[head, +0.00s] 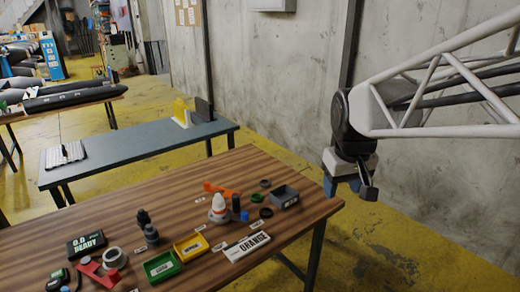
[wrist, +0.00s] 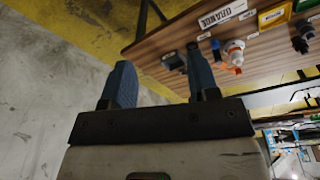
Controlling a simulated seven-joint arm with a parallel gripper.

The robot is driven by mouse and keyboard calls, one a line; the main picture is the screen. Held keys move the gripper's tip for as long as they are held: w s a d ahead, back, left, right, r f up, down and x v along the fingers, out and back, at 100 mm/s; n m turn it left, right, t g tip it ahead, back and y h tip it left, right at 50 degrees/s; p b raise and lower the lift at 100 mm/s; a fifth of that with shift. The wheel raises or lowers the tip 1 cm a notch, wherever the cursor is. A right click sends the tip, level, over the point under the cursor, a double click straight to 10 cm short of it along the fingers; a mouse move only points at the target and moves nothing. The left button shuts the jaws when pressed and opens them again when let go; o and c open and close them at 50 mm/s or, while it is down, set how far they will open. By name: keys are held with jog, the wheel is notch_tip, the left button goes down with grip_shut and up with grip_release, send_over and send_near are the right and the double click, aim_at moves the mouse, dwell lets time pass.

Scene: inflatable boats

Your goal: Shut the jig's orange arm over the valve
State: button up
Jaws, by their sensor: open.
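The jig's orange arm (head: 224,190) shows in the head view on the wooden table, behind a white cone-shaped valve (head: 219,202). The valve stands upright on a grey round base. The arm looks swung back from the valve's top; its hinge is too small to make out. In the wrist view the white valve (wrist: 235,46) and a bit of the orange arm (wrist: 237,68) show beyond the fingers. My gripper (head: 349,191) is open and empty, off the table's right end, well apart from the jig. Its blue fingers also show in the wrist view (wrist: 162,80).
A blue cylinder (head: 235,204) and black rings (head: 265,212) stand close right of the valve. Yellow (head: 190,247) and green (head: 162,266) bins, dark fittings (head: 149,232) and an ORANGE sign (head: 247,247) stand nearer.

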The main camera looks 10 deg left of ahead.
jog(key=w+a+n, duration=0.3)
jog(key=w+a, duration=0.5)
jog(key=w, duration=0.3)
jog(key=n+g, duration=0.2)
jog(key=n, duration=0.6)
send_over(206, 183)
jog(key=f, duration=2)
jog(key=shift+s+d+f, duration=0.1)
jog(key=shift+d+f, duration=0.05)
jog(key=shift+d, duration=0.15)
jog(key=shift+a+f, duration=0.15)
jog(key=shift+a, duration=0.15)
jog(key=shift+f, duration=0.15)
jog(key=shift+f, duration=3.75)
grip_shut()
